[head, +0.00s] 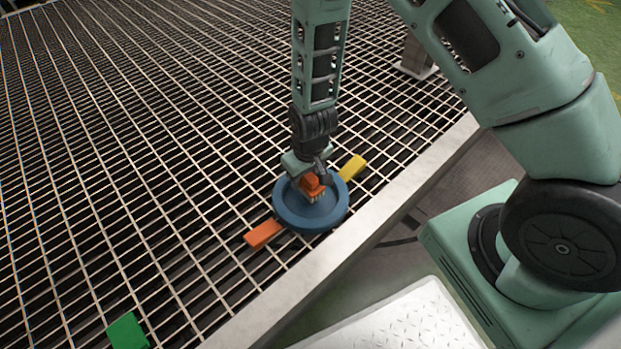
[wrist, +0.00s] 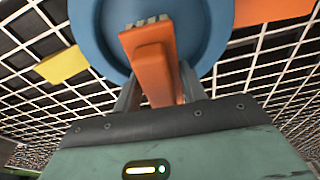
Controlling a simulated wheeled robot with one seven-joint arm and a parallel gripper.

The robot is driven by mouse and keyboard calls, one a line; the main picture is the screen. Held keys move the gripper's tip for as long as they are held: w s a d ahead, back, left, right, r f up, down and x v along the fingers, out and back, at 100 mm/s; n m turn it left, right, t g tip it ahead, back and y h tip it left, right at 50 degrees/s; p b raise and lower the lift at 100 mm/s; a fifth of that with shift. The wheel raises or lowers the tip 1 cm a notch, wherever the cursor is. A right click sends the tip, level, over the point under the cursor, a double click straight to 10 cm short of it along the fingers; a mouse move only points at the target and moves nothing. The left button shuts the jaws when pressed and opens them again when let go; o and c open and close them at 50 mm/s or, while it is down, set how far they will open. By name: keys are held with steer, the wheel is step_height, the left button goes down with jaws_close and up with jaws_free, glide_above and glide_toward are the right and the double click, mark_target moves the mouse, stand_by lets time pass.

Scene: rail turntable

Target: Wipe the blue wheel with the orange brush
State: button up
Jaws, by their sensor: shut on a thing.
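The blue wheel (head: 285,211) lies flat on the metal grating, like a shallow dish with a raised rim. It fills the top of the wrist view (wrist: 92,30). My gripper (head: 312,178) is over the wheel, pointing down, and is shut on the orange brush (head: 311,184). In the wrist view the brush's orange body (wrist: 155,65) sits between the fingers, with its pale bristles over the wheel's inner face. I cannot tell for sure whether the bristles touch the wheel.
An orange block (head: 262,234) lies left of the wheel and a yellow block (head: 352,167) right of it, both close to its rim. A green block (head: 127,332) lies at the bottom left. The grating (head: 120,150) is bounded by a pale edge beam (head: 345,252). The far left grating is clear.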

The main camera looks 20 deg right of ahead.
mark_target(317, 189)
steer(key=shift+w, duration=0.2)
steer(key=shift+s+d+f, duration=0.1)
steer(key=shift+s+d, duration=0.15)
steer(key=shift+s, duration=0.55)
steer(key=shift+s+d+r, duration=0.1)
steer(key=shift+s+d, duration=0.1)
steer(key=shift+s, duration=0.6)
steer(key=shift+s+d+f, duration=0.1)
steer(key=shift+s+d, duration=0.15)
steer(key=shift+s, duration=0.55)
steer(key=shift+w+a+p, duration=0.25)
steer(key=shift+w, duration=0.55)
steer(key=shift+w+a+p, duration=0.2)
steer(key=shift+w+a, duration=0.05)
steer(key=shift+w, duration=0.6)
steer(key=shift+w+a+p, duration=0.25)
steer(key=shift+w, duration=0.55)
steer(key=shift+s+d, duration=0.25)
steer(key=shift+s, duration=0.55)
steer(key=shift+s+d, duration=0.25)
steer(key=shift+s, duration=0.6)
steer(key=shift+s+d, duration=0.25)
steer(key=shift+s, duration=0.55)
step_height(317, 189, up, 8)
steer(key=p, duration=0.7)
